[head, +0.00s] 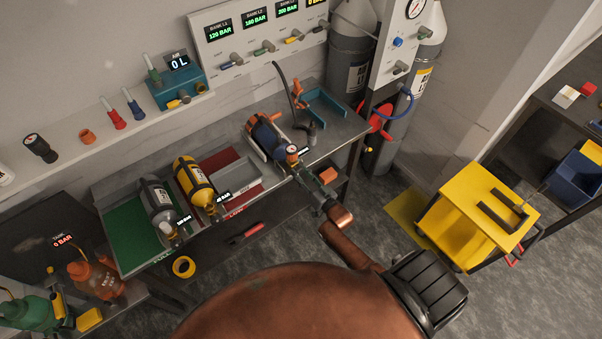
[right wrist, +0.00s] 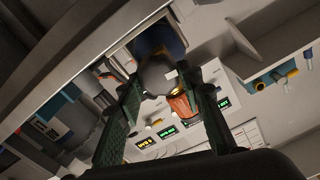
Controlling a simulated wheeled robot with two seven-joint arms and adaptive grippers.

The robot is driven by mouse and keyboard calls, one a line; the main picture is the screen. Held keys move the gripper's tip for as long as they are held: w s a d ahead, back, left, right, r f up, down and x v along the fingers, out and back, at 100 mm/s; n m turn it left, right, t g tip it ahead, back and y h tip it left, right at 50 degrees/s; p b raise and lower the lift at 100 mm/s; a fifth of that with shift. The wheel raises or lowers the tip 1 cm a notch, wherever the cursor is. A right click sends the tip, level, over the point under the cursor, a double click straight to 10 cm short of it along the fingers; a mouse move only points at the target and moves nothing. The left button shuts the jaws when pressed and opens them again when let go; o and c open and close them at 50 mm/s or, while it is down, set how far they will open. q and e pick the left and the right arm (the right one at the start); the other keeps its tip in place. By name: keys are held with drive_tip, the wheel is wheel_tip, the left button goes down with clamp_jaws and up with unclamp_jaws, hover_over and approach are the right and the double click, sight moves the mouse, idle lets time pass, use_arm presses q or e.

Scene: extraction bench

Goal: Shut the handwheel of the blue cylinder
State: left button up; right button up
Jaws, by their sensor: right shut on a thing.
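The blue cylinder (head: 266,136) lies in a cradle with orange clamps on the bench, its valve end toward me. A small gauge (head: 292,150) shows by its valve. My right gripper (head: 303,172) reaches this valve end and covers much of it. In the right wrist view, the two green fingers (right wrist: 160,82) close on the valve end, and the cylinder's blue body (right wrist: 156,42) shows beyond. A round grey part lies between the fingers, with an orange ribbed part (right wrist: 182,105) beside it. The handwheel is mostly hidden, and I cannot tell how far it is turned. My left gripper is out of view.
A grey cylinder (head: 158,201) and a yellow cylinder (head: 195,181) lie left of the blue one, with a grey tray (head: 236,178) between. A yellow cart (head: 472,220) stands at right. Tall gas bottles stand behind the bench.

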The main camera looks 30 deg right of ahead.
drive_tip(key=m, duration=0.4)
drive_tip(key=shift+d+f+m, duration=0.1)
drive_tip(key=shift+m, duration=0.2)
drive_tip(key=m, duration=0.3)
drive_tip(key=shift+f+m, duration=0.1)
drive_tip(key=shift+m, duration=0.3)
drive_tip(key=m+b, duration=0.1)
drive_tip(key=m, duration=0.3)
drive_tip(key=shift+f, duration=0.1)
drive_tip(key=shift+m+b, duration=0.75)
drive_tip(key=shift+m, duration=1.35)
drive_tip(key=o, duration=1.2)
drive_tip(key=shift+c, duration=0.2)
